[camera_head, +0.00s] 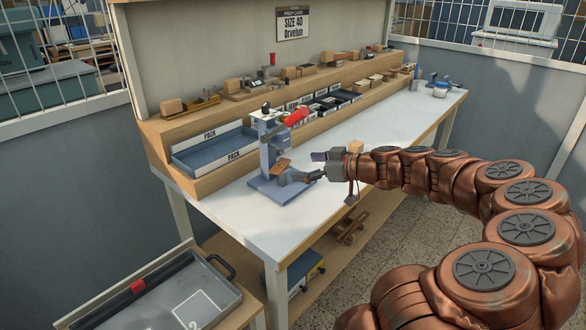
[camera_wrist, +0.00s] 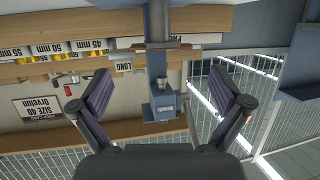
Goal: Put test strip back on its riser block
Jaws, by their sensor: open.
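My gripper (camera_head: 302,168) is open beside the blue-grey stamping press (camera_head: 268,150), its two fingers spread. In the wrist view my gripper (camera_wrist: 160,82) shows wide open and empty, with the press (camera_wrist: 158,70) seen between and beyond the fingers. A small brown flat piece (camera_head: 281,164) sits at the press's working level, near the fingers; it may be the test strip, but I cannot tell for sure. A thin brown edge (camera_wrist: 185,42) crosses the press in the wrist view. A light wooden block (camera_head: 355,146), possibly the riser block, stands on the bench behind my wrist.
The white bench top (camera_head: 248,218) is clear in front of the press. A blue-grey PACK tray (camera_head: 205,160) lies left of it. The stepped wooden shelf (camera_head: 295,85) behind holds several blocks and dark bins. A red cylinder (camera_head: 296,117) is at the press's upper right.

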